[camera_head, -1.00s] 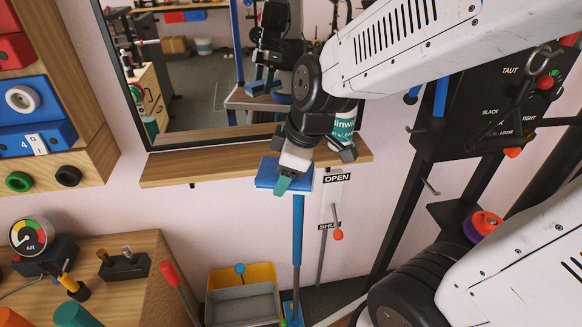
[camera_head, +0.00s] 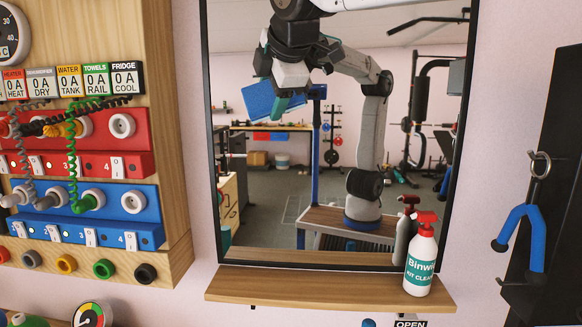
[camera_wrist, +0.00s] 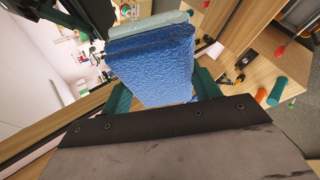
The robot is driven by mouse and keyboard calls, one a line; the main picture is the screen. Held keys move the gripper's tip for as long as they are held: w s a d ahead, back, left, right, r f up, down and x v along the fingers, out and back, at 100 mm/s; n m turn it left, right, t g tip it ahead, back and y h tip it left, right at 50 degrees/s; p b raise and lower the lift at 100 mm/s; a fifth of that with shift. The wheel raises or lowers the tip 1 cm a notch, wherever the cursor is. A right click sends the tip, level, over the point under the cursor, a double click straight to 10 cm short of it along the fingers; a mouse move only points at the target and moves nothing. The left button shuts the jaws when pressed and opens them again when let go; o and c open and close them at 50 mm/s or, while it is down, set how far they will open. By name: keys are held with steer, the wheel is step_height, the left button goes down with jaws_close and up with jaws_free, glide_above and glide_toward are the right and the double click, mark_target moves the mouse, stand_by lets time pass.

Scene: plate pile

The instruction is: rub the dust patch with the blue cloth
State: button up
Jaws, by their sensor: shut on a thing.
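The blue cloth (camera_head: 257,101) shows as a flat pad in the head view, at the upper left part of the mirror. My gripper (camera_head: 284,88) is at the top of that view, shut on the cloth, with a teal finger in front of it. Gripper and reflection overlap there, so I cannot tell whether the cloth touches the glass. In the wrist view the cloth (camera_wrist: 152,68) fills the middle, between the teal fingers of my gripper (camera_wrist: 160,92). I cannot make out a dust patch in either view.
A black-framed mirror (camera_head: 430,170) hangs above a wooden shelf (camera_head: 330,288). A white spray bottle (camera_head: 421,262) with a red top stands at the shelf's right. A socket panel (camera_head: 100,135) with plugs and cords is at left. A blue hook (camera_head: 520,235) hangs at right.

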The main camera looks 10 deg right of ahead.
step_height(320, 180, up, 14)
steer(key=f+n+t, duration=0.1)
steer(key=t, duration=0.1)
step_height(320, 180, up, 13)
steer(key=n+t, duration=0.1)
steer(key=t, duration=0.4)
glide_above(269, 92)
steer(key=s+d, duration=0.2)
steer(key=d, duration=0.1)
steer(key=w+d, duration=0.2)
steer(key=w, duration=0.3)
steer(key=shift+w+f+h, duration=0.2)
steer(key=shift+w+h, duration=0.15)
steer(key=shift+h, duration=0.05)
steer(key=shift+w+d, duration=0.35)
steer(key=shift+w, duration=0.55)
steer(key=shift+s+d, duration=0.35)
steer(key=shift+d, duration=0.55)
steer(key=shift+s+d, duration=0.35)
steer(key=shift+d, duration=0.5)
steer(key=shift+s+d, duration=0.95)
steer(key=shift+d, duration=2.55)
steer(key=w+a, duration=0.3)
steer(key=a, duration=0.7)
steer(key=shift+w+a, duration=0.2)
steer(key=shift+a, duration=0.05)
